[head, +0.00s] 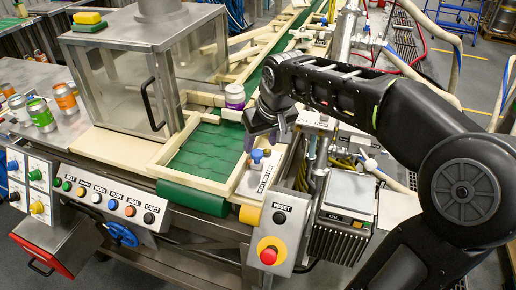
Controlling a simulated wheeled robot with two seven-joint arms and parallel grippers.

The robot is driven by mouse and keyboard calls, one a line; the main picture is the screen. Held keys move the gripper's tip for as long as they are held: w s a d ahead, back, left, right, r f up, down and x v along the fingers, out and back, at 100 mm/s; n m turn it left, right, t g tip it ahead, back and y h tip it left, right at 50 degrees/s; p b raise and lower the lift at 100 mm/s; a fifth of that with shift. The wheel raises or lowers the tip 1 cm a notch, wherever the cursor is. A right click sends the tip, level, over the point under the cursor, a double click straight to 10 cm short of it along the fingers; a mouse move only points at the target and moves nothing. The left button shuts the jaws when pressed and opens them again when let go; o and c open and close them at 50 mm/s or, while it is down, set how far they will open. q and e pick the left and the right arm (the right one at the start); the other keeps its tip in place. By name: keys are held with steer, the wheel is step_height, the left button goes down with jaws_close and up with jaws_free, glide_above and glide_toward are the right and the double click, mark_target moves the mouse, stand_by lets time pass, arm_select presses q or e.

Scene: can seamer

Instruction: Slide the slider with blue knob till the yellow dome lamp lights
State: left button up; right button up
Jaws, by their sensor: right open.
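The slider's blue knob (257,155) stands on a small white labelled plate (264,178) at the right side of the conveyor end. My right gripper (262,138) is open, pointing down just above and around the knob's upper side; I cannot tell whether it touches. A rounded yellow piece (250,214), which may be the yellow dome lamp, sits below the plate at the frame's front corner; it shows no clear glow. My left gripper is not in view.
A grey box with a RESET label and a red stop button (268,256) stands in front. A button panel (110,203) runs along the front left. A purple can (234,96) stands behind my gripper. The green belt (207,153) is bare in front.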

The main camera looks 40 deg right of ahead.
mark_target(257, 152)
steer(key=x, duration=0.5)
steer(key=shift+s, duration=0.1)
steer(key=shift+c, duration=0.2)
jaws_close()
steer(key=shift+r, duration=0.1)
stand_by(0.9)
